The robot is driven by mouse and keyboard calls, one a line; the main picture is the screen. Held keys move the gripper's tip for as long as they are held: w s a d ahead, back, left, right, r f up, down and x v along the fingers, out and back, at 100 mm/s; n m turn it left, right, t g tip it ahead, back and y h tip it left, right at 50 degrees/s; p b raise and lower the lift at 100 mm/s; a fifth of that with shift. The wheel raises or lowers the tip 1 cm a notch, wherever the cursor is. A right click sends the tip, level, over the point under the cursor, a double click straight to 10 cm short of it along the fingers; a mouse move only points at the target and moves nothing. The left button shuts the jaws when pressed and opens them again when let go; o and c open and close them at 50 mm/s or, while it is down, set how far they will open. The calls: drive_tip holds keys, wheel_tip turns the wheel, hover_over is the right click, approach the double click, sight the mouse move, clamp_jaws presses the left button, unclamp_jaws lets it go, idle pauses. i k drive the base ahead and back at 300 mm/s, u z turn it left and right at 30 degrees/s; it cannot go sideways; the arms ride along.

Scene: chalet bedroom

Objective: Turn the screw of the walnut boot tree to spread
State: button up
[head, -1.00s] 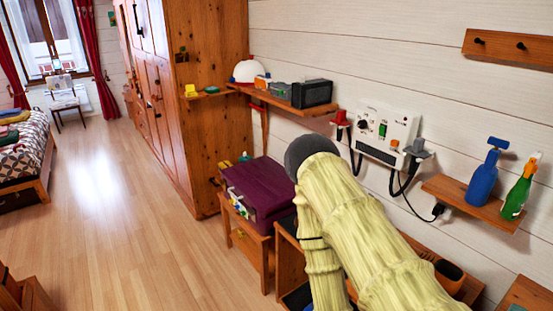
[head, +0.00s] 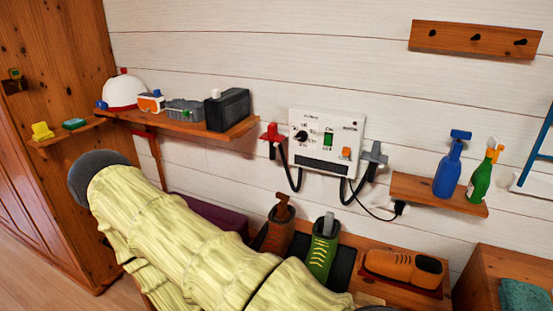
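A brown boot (head: 278,236) and a green boot with yellow laces (head: 320,257) stand side by side behind my arm. A brown wooden piece (head: 283,207), which looks like the walnut boot tree, sticks up out of the brown boot. A grey piece (head: 328,224) sticks up out of the green boot. Their screws are too small to make out. My yellow-sleeved arm crosses the lower left and hides what lies below and in front of the boots. My gripper is not in view.
Above hang a white control panel (head: 326,140) with cables and a shelf (head: 438,194) with two spray bottles. A longer shelf (head: 185,123) at left holds several items.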

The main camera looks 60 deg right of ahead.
sight(280, 196)
drive_tip(key=z, duration=0.7)
drive_tip(key=i, duration=0.85)
drive_tip(key=z, duration=1.1)
drive_tip(key=i, duration=0.2)
drive_tip(key=z, duration=0.15)
